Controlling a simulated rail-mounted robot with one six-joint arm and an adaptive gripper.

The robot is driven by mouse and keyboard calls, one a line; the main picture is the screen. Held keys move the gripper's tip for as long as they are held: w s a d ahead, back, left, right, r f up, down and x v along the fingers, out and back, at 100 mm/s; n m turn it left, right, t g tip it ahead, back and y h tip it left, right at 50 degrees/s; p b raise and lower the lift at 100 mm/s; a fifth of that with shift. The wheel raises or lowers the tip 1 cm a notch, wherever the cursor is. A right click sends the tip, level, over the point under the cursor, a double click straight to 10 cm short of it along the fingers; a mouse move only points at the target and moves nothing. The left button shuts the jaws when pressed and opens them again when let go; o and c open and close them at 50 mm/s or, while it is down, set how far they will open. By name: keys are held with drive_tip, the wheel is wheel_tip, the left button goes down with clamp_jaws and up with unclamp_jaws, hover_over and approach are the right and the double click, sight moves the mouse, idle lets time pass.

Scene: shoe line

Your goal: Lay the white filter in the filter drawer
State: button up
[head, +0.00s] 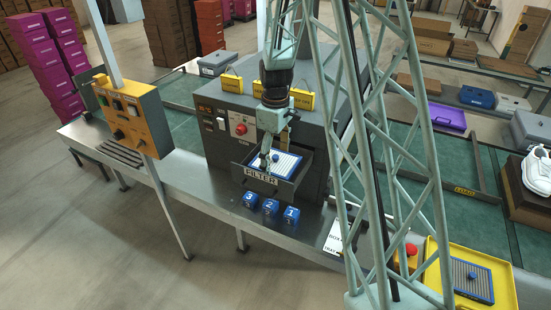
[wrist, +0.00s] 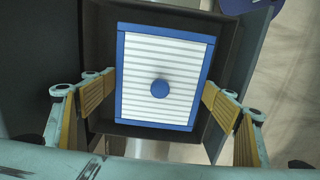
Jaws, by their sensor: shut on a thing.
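The white filter (head: 285,164) has a blue frame, a ribbed white face and a small blue knob. In the wrist view the white filter (wrist: 160,55) lies flat and squared within the walls of the dark filter drawer (wrist: 98,30). The filter drawer (head: 262,178), labelled FILTER, is pulled out from the front of the grey machine. My gripper (head: 269,158) is down at the drawer. In the wrist view its yellow ribbed pads (wrist: 160,92) stand at the filter's left and right edges, shut on it. Whether the filter touches the drawer floor I cannot tell.
A grey filter (head: 470,280) with a blue frame lies in a yellow tray (head: 508,285) at the right. Blue numbered blocks (head: 270,207) stand on the bench in front of the drawer. A red button (head: 240,129) sits on the machine. My lattice column partly blocks the right side.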

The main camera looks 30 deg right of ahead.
drive_tip(key=shift+f+b, duration=0.5)
drive_tip(key=shift+f, duration=0.2)
idle(1.1)
drive_tip(key=o, duration=0.9)
drive_tip(key=shift+o, duration=0.2)
drive_tip(key=shift+r, duration=0.1)
drive_tip(key=shift+w+r, duration=0.1)
drive_tip(key=shift+r, duration=0.95)
wheel_tip(320, 180, up, 8)
drive_tip(key=shift+r, duration=0.8)
drive_tip(key=shift+s+a, duration=0.1)
drive_tip(key=shift+s, duration=0.1)
